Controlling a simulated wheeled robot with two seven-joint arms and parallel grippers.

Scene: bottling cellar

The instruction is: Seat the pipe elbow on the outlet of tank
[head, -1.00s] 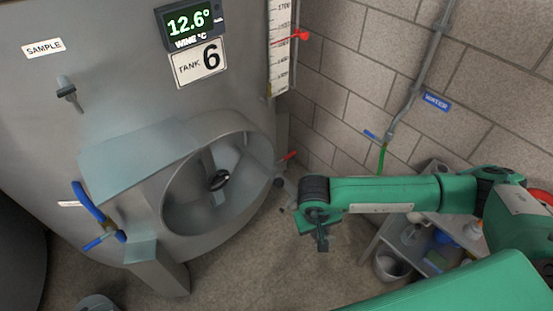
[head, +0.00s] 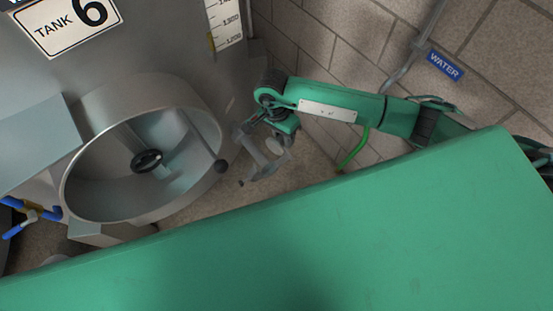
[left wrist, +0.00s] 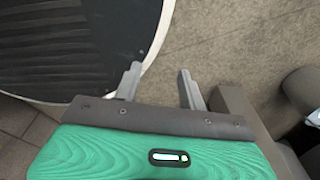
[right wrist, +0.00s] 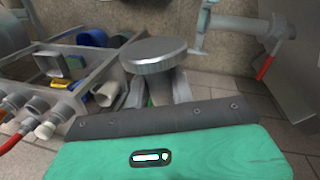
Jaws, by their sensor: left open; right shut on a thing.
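In the right wrist view the grey metal pipe elbow (right wrist: 153,55) shows its round flange face, held upright between my right gripper's fingers (right wrist: 158,88). The tank outlet (right wrist: 240,24), a horizontal metal pipe with a red valve handle (right wrist: 265,67), is beyond it to the right. The elbow looks apart from the outlet. In the head view my right gripper (head: 280,135) is beside the tank's round manway; elbow and outlet overlap there, so their gap cannot be judged. My left gripper (left wrist: 160,85) is open and empty above the floor in the left wrist view; the head view does not show it.
Tank 6's manway (head: 75,185) protrudes left of my right gripper. A block wall with a WATER label (head: 445,65) and green hose (head: 353,150) stands behind. A shelf (right wrist: 100,75) with containers is left in the right wrist view. My green body covers the head view's lower part.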

